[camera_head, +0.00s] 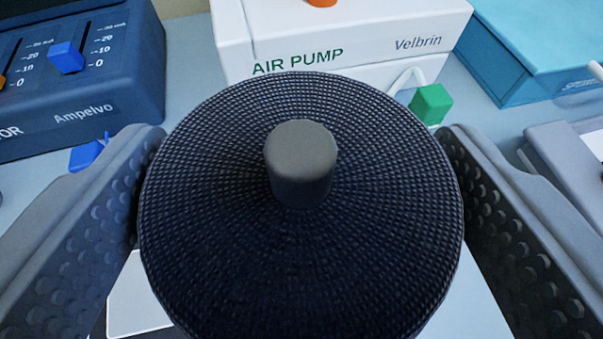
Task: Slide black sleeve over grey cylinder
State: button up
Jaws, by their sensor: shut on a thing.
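The black sleeve (220,230) fills the middle of the view, its round woven-textured top facing me. My gripper (300,170) is shut on it, with one studded grey finger pressed against its left side and one against its right. A short dark grey cylindrical knob (300,165) stands up from the middle of the black top. I cannot tell whether this knob is part of the sleeve or a separate cylinder coming through it. The sleeve's underside and whatever is directly beneath it are hidden.
A white air pump box (350,40) stands just behind, with a green block (431,103) at its front right. A dark blue slider unit (75,80) is at the left. A teal box (545,45) is at the back right. A grey device (570,150) is at the right.

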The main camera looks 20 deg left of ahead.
jog(key=shift+f, duration=0.45)
dwell(0.3)
dwell(0.3)
jog(key=o, duration=1.5)
jog(key=shift+s, duration=0.1)
jog(key=v, duration=1.7)
jog(key=shift+r, duration=0.2)
